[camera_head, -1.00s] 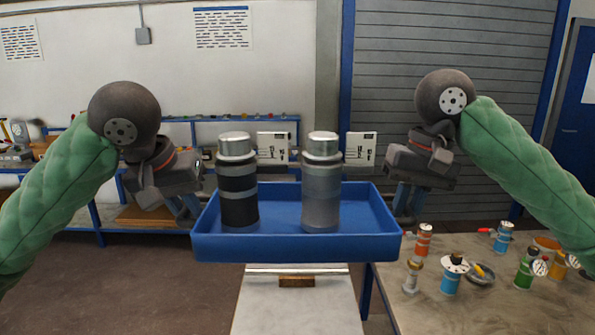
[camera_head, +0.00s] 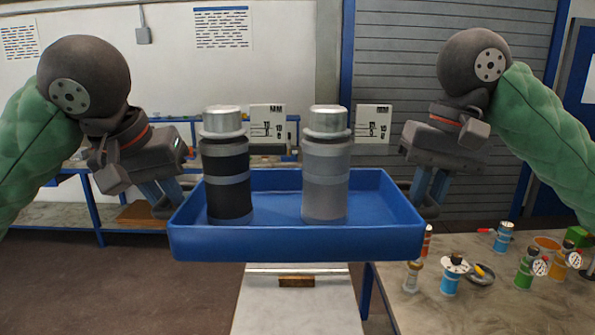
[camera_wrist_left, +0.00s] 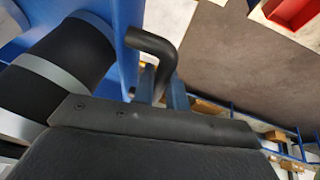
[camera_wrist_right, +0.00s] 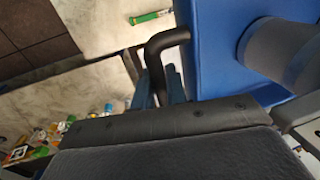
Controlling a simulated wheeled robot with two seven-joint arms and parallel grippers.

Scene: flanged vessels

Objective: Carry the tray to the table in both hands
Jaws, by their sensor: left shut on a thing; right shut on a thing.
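The blue tray (camera_head: 296,245) hangs level in the air in front of me in the head view. A black flanged vessel with grey bands (camera_head: 228,185) and a grey one (camera_head: 326,185) stand upright in it, both with silver caps. My left gripper (camera_head: 172,200) is shut on the tray's left handle, a dark bar that shows in the left wrist view (camera_wrist_left: 158,50). My right gripper (camera_head: 428,200) is shut on the right handle, which shows in the right wrist view (camera_wrist_right: 160,45).
A table (camera_head: 430,300) at the lower right holds several small coloured fittings, among them a blue one (camera_head: 451,278) and a green one (camera_head: 525,268). A pale surface (camera_head: 296,305) lies below the tray. A blue-framed bench (camera_head: 130,225) stands along the back wall. Dark floor shows at left.

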